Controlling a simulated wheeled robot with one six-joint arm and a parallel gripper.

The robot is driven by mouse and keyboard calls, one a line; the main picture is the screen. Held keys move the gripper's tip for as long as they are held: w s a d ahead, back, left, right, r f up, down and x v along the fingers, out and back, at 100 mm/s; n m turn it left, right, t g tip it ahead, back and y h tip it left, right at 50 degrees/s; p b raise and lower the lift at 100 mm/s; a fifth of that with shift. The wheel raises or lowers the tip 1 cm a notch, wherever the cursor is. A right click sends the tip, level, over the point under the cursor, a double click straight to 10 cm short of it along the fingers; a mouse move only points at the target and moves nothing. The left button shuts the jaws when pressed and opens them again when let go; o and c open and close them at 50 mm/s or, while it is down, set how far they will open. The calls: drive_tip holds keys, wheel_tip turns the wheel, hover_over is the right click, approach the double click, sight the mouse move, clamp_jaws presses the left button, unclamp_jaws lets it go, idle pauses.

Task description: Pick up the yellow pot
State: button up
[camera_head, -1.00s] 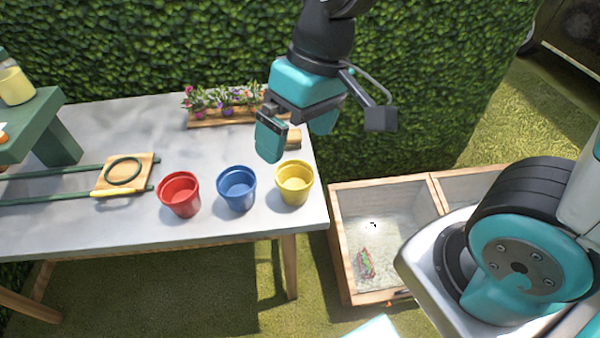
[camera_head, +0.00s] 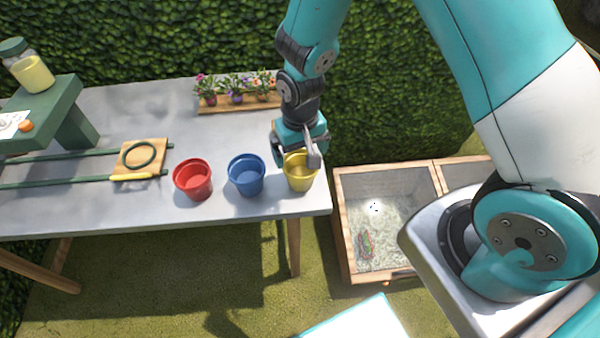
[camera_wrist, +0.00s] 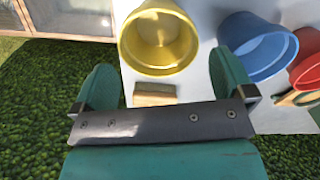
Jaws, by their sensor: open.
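The yellow pot (camera_head: 300,176) stands upright and empty near the right end of the grey table (camera_head: 110,215). My gripper (camera_head: 296,152) is just above and behind it, and covers part of its rim in the head view. In the wrist view the yellow pot (camera_wrist: 158,40) lies ahead of my gripper (camera_wrist: 165,80), whose two fingers are spread apart with nothing between them. I cannot tell from these views whether a finger touches the pot.
A blue pot (camera_head: 246,176) stands close to the left of the yellow pot, with a red pot (camera_head: 193,180) beyond it. Flowers in a wooden tray (camera_head: 235,105) are behind. A wooden-framed box (camera_head: 342,225) stands on the grass to the right.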

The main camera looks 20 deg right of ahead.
sight(301, 175)
drive_tip(key=shift+w+d+f+p, duration=0.1)
drive_tip(key=shift+f+p, duration=0.4)
drive_tip(key=shift+f, duration=1.15)
drive_tip(key=shift+w+f+p, duration=0.1)
drive_tip(key=shift+f+p, duration=0.35)
drive_tip(key=shift+f, duration=1.2)
drive_tip(key=shift+s, duration=0.1)
drive_tip(key=c, duration=0.6)
